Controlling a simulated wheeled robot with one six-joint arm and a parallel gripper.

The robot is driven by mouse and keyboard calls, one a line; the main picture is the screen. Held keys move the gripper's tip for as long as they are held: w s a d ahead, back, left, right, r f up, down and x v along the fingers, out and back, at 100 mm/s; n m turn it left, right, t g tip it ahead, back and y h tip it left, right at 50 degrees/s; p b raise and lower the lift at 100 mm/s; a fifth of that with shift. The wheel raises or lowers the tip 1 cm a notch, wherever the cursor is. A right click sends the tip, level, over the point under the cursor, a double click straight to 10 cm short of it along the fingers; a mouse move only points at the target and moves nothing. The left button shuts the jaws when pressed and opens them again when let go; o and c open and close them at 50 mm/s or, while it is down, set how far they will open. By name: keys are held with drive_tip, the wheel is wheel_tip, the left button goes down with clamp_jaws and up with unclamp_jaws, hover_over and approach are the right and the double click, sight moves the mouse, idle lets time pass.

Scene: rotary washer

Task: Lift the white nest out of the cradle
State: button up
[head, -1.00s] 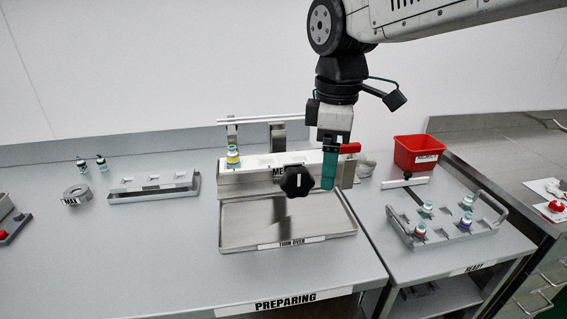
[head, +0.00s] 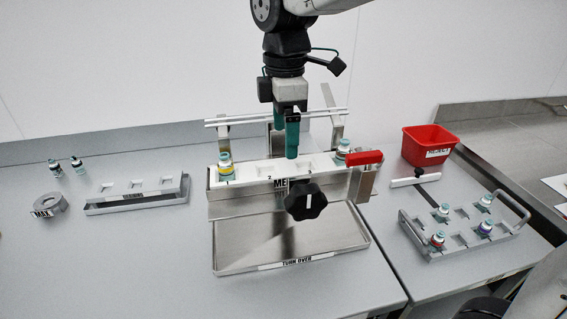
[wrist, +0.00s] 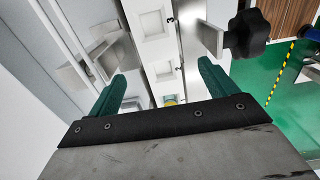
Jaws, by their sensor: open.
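The white nest (head: 252,174) is a long white bar with square sockets, lying in the metal cradle (head: 238,207). A yellow-banded vial (head: 225,167) stands in its left end and another vial (head: 343,151) in its right end. The middle sockets look empty. My gripper (head: 292,156) is open and empty, pointing down at the middle of the nest. In the wrist view, the nest (wrist: 158,50) runs between my two spread green fingers (wrist: 165,82). Whether the fingertips reach down beside the nest I cannot tell.
A black knob (head: 306,201) sticks out in front of the cradle, with a red handle (head: 364,158) at its right end. Metal posts and thin rails (head: 235,122) stand behind. A shallow steel tray (head: 290,262) lies in front. A red bin (head: 428,146) stands right.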

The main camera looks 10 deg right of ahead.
sight(287, 166)
drive_tip(key=f, duration=0.7)
drive_tip(key=shift+w+d+f, duration=0.1)
drive_tip(key=shift+d+f, duration=0.1)
drive_tip(key=shift+d, duration=0.1)
drive_tip(key=c, duration=1.2)
drive_tip(key=shift+r, duration=0.1)
